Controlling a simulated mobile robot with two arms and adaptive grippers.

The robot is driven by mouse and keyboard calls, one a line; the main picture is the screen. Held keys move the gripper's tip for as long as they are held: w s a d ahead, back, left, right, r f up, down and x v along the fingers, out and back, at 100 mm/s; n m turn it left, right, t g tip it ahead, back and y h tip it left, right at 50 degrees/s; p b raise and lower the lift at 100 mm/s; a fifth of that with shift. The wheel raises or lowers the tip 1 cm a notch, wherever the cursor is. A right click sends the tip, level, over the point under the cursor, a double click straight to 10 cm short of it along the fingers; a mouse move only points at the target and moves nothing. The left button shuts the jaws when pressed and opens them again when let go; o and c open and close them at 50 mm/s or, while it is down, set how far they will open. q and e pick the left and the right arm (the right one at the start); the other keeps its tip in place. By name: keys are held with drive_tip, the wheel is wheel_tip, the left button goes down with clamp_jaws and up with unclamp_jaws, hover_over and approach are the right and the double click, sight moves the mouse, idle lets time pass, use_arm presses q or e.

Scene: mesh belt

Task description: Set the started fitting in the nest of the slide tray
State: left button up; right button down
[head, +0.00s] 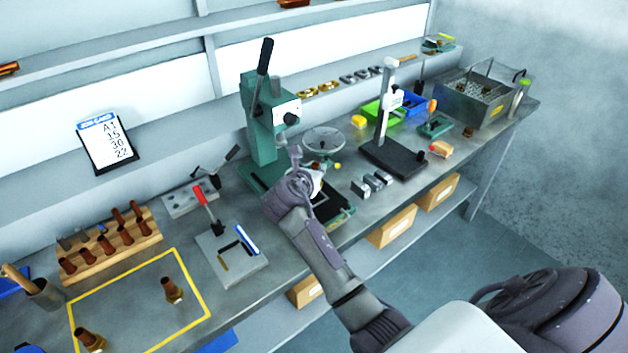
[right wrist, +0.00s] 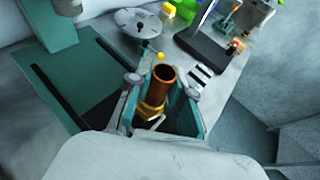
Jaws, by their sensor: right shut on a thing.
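My right gripper (head: 312,182) is at the front of the green lever press (head: 262,140). In the right wrist view the gripper (right wrist: 163,88) is shut on the started fitting, a copper tube (right wrist: 163,76) in a brass nut (right wrist: 152,110), with the tube end facing up toward the camera. In the head view the gripper mostly hides the fitting. A dark tray-like part (head: 334,208), apparently the slide tray, lies at the press base below the gripper. Its nest is hidden, and I cannot tell whether the fitting touches it. My left gripper is not in view.
A round grey dish (head: 323,141) and a black-based stand (head: 393,158) are right of the press. Small metal blocks (head: 372,185) lie nearby. Left are a red-handled fixture (head: 230,255), a wooden rack (head: 108,245) and two other fittings (head: 173,291) in a yellow outline.

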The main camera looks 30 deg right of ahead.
wheel_tip(320, 180, down, 4)
drive_tip(key=shift+w+r+p, duration=0.1)
drive_tip(key=shift+w+p, duration=0.05)
drive_tip(key=shift+p, duration=0.2)
drive_tip(key=shift+f, duration=0.2)
drive_tip(key=shift+f, duration=0.15)
drive_tip(key=c, duration=1.1)
unclamp_jaws()
drive_tip(key=shift+o, duration=0.2)
drive_tip(key=b+v, duration=0.1)
drive_tip(key=v, duration=1.1)
